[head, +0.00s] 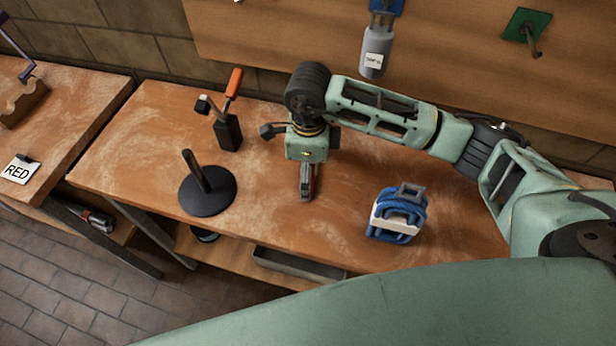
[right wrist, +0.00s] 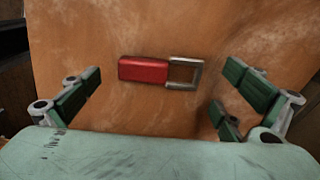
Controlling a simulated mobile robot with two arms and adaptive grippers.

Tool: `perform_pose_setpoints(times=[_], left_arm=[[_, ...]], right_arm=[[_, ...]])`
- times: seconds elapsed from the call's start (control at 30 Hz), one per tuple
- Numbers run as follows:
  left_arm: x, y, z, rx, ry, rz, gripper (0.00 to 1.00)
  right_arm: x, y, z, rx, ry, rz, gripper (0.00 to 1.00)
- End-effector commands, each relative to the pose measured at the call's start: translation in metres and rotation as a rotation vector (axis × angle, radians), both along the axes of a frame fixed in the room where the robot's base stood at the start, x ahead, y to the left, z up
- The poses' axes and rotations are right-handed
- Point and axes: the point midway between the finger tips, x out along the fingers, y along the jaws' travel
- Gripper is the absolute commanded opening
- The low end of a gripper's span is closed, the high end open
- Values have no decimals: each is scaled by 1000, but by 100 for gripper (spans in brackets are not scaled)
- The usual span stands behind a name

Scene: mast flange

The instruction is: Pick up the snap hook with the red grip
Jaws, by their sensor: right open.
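The snap hook shows in the right wrist view with its red grip (right wrist: 143,69) on the left and a grey metal loop (right wrist: 185,73) on the right. It lies flat on the wooden workbench. My right gripper (right wrist: 162,87) is open, with its fingers spread to the left and right of the hook and not touching it. In the head view my right gripper (head: 307,182) points down over the middle of the bench and mostly hides the hook. My left gripper is not in view.
On the bench (head: 262,215), a black round base with a post (head: 207,190) and a black block holding an orange-handled tool (head: 228,130) stand left. A blue strap bundle (head: 397,215) lies right. A grey bottle (head: 375,52) hangs on the back board.

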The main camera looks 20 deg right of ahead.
Motion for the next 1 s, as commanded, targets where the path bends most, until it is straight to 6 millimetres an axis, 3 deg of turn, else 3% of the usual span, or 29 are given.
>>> perform_pose_setpoints(times=[0.33, 0.87, 1.0], left_arm=[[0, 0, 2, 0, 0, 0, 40], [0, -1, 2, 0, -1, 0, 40], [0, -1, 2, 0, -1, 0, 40]], right_arm=[[0, 0, -11, 1, -1, 0, 100], [0, 0, -11, 1, -1, 0, 54], [0, 0, -11, 1, -1, 0, 53]])
